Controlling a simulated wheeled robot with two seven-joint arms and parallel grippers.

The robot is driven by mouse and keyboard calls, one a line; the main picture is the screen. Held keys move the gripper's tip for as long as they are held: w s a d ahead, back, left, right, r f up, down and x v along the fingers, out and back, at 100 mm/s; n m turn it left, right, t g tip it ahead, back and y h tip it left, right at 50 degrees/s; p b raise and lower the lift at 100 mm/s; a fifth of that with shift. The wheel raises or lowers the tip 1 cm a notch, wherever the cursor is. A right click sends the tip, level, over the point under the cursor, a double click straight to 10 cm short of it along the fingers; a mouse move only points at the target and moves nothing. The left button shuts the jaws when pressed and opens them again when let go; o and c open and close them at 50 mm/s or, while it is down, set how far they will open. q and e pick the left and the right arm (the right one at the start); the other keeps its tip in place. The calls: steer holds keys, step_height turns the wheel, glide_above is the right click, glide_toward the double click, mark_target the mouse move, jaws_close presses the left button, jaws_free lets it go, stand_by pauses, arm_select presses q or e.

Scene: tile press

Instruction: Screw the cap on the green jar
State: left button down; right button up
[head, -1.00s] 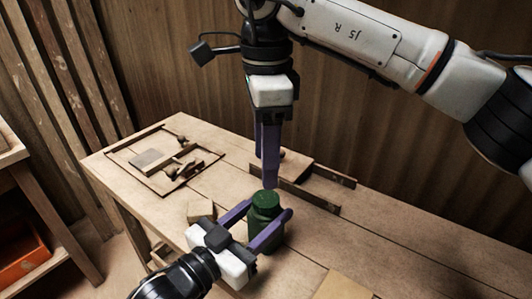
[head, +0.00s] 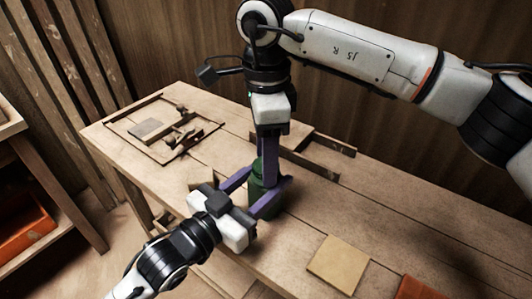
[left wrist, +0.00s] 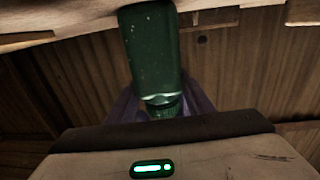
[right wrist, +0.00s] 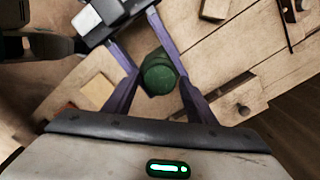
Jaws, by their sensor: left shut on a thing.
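The green jar (head: 258,194) stands upright on the workbench. My left gripper (head: 262,195) comes in from the lower left, shut around the jar's body. In the left wrist view the jar (left wrist: 150,45) appears upside down, with a ribbed cap end (left wrist: 163,108) low in the picture. My right gripper (head: 268,168) points straight down over the jar's top. In the right wrist view the round green cap (right wrist: 158,76) lies between its fingers, which stand apart with a narrow gap on each side. The right fingers partly hide the cap in the head view.
A wooden frame with small parts (head: 160,130) lies at the far left of the bench. Wooden rails (head: 318,165) lie behind the jar. A light square tile (head: 338,262) lies at front right, near an orange-red item (head: 415,289). A small block sits left of the jar.

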steer(key=c, duration=0.9)
steer(key=m, duration=0.5)
steer(key=o, duration=1.2)
steer(key=shift+r, duration=0.15)
steer(key=shift+r, duration=2.15)
steer(key=shift+c, duration=0.4)
steer(key=shift+r, duration=1.75)
steer(key=shift+n, duration=0.3)
